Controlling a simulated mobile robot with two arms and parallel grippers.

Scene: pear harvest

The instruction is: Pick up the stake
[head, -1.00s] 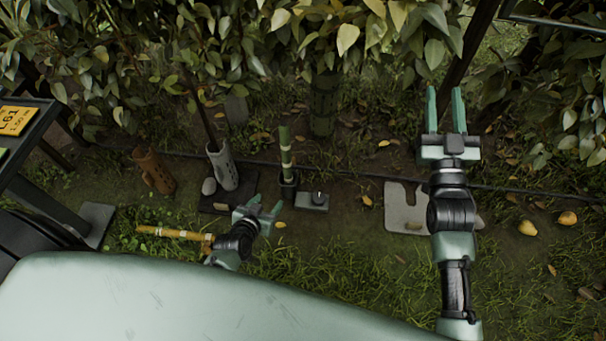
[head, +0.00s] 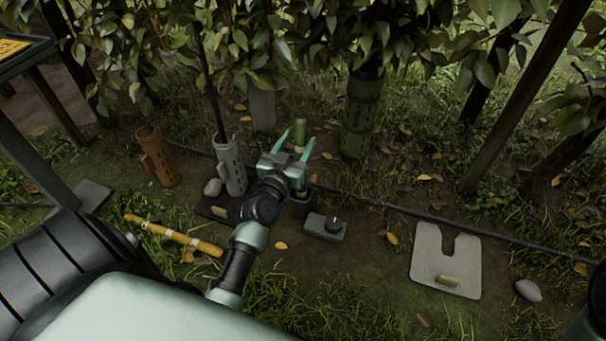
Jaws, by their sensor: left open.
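A green stake (head: 300,131) stands upright, its top showing between and just beyond the fingertips of my left gripper (head: 296,145). The stake's lower part is hidden behind the gripper. The dark socket (head: 303,205) at its foot shows partly below the gripper. The left gripper is open, with nothing visibly held; I cannot tell whether a finger touches the stake. A yellow banded stick (head: 173,236) lies on the grass at the left, apart from the gripper. My right gripper is out of view.
A grey perforated tube (head: 230,167) around a thin trunk and a brown tube (head: 158,157) stand left. A small dark box with a knob (head: 325,227) sits right of the socket. A pale notched plate (head: 446,260) lies at right. A hose crosses behind; leaves hang above.

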